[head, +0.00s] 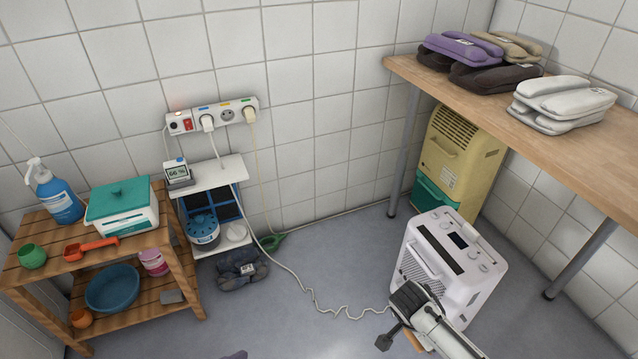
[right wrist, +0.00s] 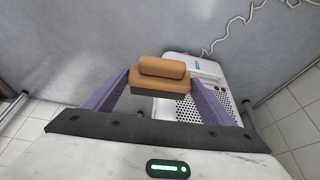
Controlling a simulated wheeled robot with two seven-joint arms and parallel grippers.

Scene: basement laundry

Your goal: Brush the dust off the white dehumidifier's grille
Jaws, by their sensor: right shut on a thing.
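The white dehumidifier (head: 475,262) stands on the floor at right, with a dark display and knobs on top. Its perforated grille (head: 418,268) is on the side facing left, partly hidden by my right gripper (head: 408,302). In the right wrist view, that gripper is shut on a brown brush (right wrist: 163,78) with a dark underside. The grille (right wrist: 218,108) shows behind and right of the brush; contact between them cannot be told. Dust is too small to make out. A purple-grey tip at the head view's bottom edge looks like my left gripper (head: 236,355); its jaws are cut off.
A yellow dehumidifier (head: 455,160) stands behind, under the wooden counter (head: 575,130) with metal legs. A white cord (head: 318,305) crosses the floor to the white one. A slatted shelf (head: 150,245) stands left. The middle floor is mostly clear.

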